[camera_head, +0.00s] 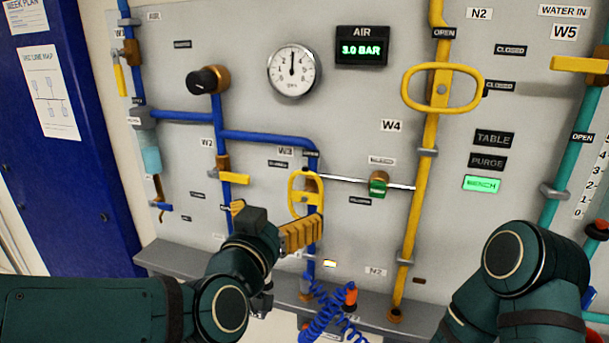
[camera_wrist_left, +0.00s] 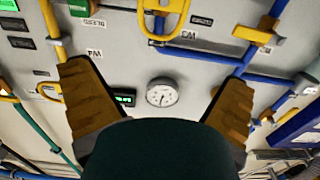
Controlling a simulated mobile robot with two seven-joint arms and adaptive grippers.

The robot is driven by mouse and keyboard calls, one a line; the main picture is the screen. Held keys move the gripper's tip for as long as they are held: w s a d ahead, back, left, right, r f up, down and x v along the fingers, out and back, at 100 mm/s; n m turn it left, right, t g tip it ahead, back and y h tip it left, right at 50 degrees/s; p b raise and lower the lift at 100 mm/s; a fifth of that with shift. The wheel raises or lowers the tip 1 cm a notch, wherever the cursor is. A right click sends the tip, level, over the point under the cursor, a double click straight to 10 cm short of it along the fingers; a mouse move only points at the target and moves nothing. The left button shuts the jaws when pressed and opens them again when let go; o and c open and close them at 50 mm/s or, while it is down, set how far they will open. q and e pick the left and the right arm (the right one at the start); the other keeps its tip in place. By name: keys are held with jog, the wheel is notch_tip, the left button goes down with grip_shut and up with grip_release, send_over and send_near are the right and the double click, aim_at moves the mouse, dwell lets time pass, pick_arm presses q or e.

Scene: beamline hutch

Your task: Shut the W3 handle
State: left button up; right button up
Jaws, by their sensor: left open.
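The W3 handle (camera_head: 292,194) is a yellow oval loop on a blue vertical pipe, below the W3 label (camera_head: 285,151). Its long side runs roughly along the pipe, and an OPEN tag sits above it. It also shows at the top of the left wrist view (camera_wrist_left: 146,22), upside down. My left gripper (camera_head: 272,222) is open and empty, just below and left of the handle. Its right finger overlaps the loop's lower part in the head view; I cannot tell whether they touch. My right arm shows at the lower right, its gripper out of frame.
The W2 yellow lever (camera_head: 236,178) is to the left. A green valve knob (camera_head: 378,184) is on a thin pipe to the right. A large yellow loop handle (camera_head: 410,88) sits at upper right. A coiled blue hose (camera_head: 322,312) hangs below. A pressure gauge (camera_head: 292,78) is above.

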aim_at(306, 177)
pick_arm(q)
jog(key=x, duration=1.3)
jog(key=shift+w+d, duration=0.15)
jog(key=shift+w, duration=0.15)
jog(key=c, duration=1.1)
